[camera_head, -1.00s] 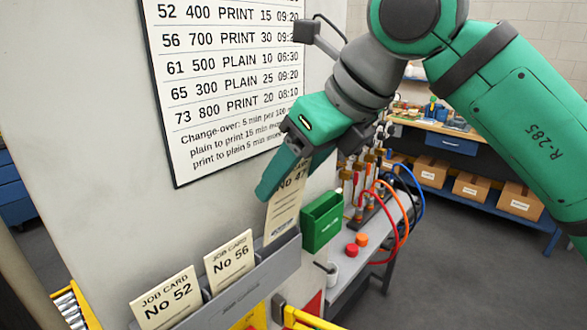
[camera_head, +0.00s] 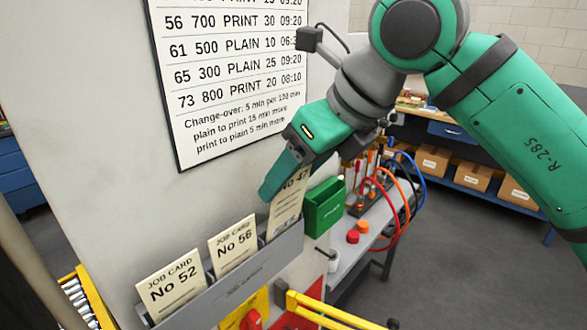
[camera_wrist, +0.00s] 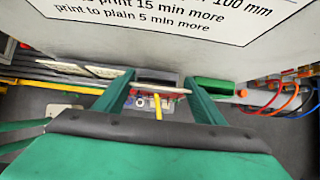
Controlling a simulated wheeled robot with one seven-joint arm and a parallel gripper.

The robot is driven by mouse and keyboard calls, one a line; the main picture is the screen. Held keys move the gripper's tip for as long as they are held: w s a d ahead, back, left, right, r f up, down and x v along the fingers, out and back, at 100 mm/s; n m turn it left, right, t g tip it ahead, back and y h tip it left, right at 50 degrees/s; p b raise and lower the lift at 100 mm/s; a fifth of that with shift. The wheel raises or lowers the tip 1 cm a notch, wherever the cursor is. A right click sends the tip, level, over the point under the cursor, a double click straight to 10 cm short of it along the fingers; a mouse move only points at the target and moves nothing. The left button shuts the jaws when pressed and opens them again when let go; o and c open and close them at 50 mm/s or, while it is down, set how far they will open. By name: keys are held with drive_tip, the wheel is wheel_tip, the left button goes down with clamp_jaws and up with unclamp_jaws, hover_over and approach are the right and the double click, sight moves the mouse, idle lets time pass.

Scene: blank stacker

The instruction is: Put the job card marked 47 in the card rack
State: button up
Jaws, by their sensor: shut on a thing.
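The job card marked No 47 (camera_head: 287,207) is cream and upright, slightly tilted. My gripper (camera_head: 283,178) is shut on its upper part, hiding some of the print. The card's lower edge is hidden behind the front wall of the grey card rack (camera_head: 235,290), at the right-hand slot; whether it touches the bottom cannot be seen. In the wrist view the card (camera_wrist: 160,91) shows as a thin pale edge between my two green fingers. The job cards No 52 (camera_head: 172,287) and No 56 (camera_head: 233,245) stand in the rack's other slots.
A green box (camera_head: 324,208) is fixed just right of the rack. A large printed board (camera_head: 235,100) hangs on the panel above. To the right are a bench with red and orange caps (camera_head: 353,237) and coloured hoses (camera_head: 403,215). A yellow rail (camera_head: 325,310) runs below.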

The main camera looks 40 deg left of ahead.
drive_tip(key=shift+f, duration=0.25)
drive_tip(key=shift+w+f, duration=0.15)
drive_tip(key=shift+f, duration=0.5)
drive_tip(key=shift+a+f, duration=0.1)
drive_tip(key=shift+f, duration=0.3)
